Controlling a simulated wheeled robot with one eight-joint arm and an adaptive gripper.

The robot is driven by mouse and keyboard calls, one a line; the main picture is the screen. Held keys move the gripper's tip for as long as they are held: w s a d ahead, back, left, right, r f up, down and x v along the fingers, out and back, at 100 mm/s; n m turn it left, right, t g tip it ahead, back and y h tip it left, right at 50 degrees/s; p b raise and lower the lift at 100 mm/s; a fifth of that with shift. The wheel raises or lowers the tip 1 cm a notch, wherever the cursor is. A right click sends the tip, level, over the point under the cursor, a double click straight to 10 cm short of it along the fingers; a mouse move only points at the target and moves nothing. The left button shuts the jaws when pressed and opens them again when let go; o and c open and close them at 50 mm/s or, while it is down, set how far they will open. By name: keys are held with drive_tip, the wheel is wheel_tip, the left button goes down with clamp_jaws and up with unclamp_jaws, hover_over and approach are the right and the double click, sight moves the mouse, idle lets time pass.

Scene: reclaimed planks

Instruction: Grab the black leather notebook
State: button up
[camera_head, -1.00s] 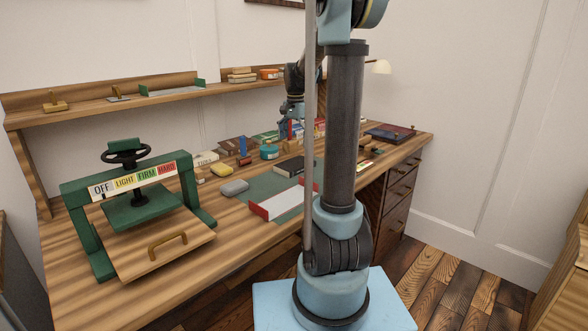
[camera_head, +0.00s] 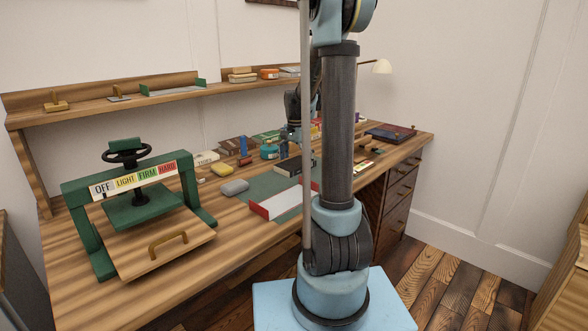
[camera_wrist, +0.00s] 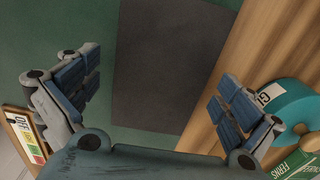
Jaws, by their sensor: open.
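The black notebook (camera_head: 290,166) lies flat on the green mat of the bench in the head view, partly behind my arm column. In the wrist view, the notebook (camera_wrist: 168,62) is a dark rectangle on the green mat, between my spread fingers. My gripper (camera_wrist: 158,95) is open and empty, with the notebook apart from both fingers. In the head view my gripper (camera_head: 296,132) hangs above the notebook, its fingers hard to make out.
A teal glue pot (camera_wrist: 290,105) and a green "FERNS" book (camera_wrist: 298,165) lie near the right finger. A red-edged white tray (camera_head: 275,207) stands in front of the notebook. A grey block (camera_head: 234,187) and the green press (camera_head: 140,200) are to the left.

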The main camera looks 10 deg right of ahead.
drive_tip(key=c, duration=1.2)
drive_tip(key=shift+r, duration=0.1)
drive_tip(key=shift+c, duration=0.2)
